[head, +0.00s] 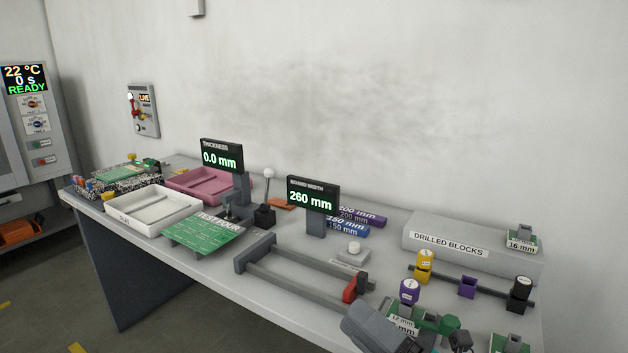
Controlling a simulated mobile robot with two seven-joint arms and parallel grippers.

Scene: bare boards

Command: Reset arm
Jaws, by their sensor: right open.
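My right gripper (450,342) shows at the bottom edge of the head view, right of centre, partly cut off by the frame. It is open, and I see nothing held in it. The grey part of my right arm lies just left of it. A green block labelled 12 mm (403,327) and a purple-topped cylinder (409,291) stand close behind the gripper; I cannot tell whether it touches them. My left gripper is not in view.
The long grey table (285,300) holds a white tray (152,212), a pink tray (210,184), a green board (204,237), a board-width fixture (300,272) with a 260 mm display (313,196), and a drilled-blocks stand (470,243). The right side is crowded.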

